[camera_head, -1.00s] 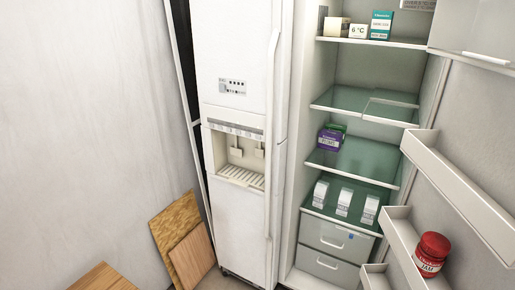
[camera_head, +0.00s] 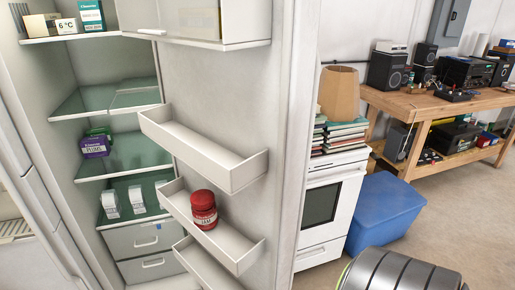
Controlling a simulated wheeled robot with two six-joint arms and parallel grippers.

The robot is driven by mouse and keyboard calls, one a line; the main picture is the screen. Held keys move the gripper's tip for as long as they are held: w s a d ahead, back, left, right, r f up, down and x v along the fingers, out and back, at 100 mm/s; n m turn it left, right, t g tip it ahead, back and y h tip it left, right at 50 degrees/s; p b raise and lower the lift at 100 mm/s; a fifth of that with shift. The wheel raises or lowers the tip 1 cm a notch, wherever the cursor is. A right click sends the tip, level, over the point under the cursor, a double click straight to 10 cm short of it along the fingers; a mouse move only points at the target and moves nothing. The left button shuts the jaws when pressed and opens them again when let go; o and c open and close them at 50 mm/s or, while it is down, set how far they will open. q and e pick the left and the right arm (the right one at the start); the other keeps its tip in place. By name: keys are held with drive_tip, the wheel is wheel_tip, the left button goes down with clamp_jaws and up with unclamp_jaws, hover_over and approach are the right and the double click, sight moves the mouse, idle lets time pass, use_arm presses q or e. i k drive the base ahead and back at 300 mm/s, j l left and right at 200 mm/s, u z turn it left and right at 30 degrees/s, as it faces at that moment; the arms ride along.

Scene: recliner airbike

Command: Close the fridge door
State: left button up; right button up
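The white fridge stands at the left with its right door (camera_head: 284,110) swung wide open. The door's inner side faces me and carries several white shelf bins; a red-lidded jam jar (camera_head: 204,209) sits in the middle one. The fridge interior (camera_head: 110,68) shows glass shelves with small boxes, a purple package (camera_head: 95,146), white cartons and two drawers below. Neither of my grippers is in view.
Right of the open door are a white oven (camera_head: 322,205) with stacked books and a lampshade, and a blue bin (camera_head: 385,211). A dark rounded object (camera_head: 400,272) is at the bottom. A wooden workbench (camera_head: 440,105) holds speakers and electronics. Floor is clear at right.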

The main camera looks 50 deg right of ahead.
sight(236, 117)
drive_tip(key=k+l, duration=0.1)
drive_tip(key=l, duration=0.35)
drive_tip(key=l+u, duration=0.1)
drive_tip(key=l, duration=0.3)
drive_tip(key=k+l, duration=0.15)
drive_tip(key=l, duration=0.3)
drive_tip(key=k+l+u, duration=0.15)
drive_tip(key=l, duration=0.7)
drive_tip(key=i+l, duration=0.1)
drive_tip(key=l, duration=0.25)
drive_tip(key=i+l+u, duration=0.1)
drive_tip(key=l, duration=0.25)
drive_tip(key=i+l+u, duration=0.1)
drive_tip(key=l, duration=0.3)
drive_tip(key=i, duration=0.05)
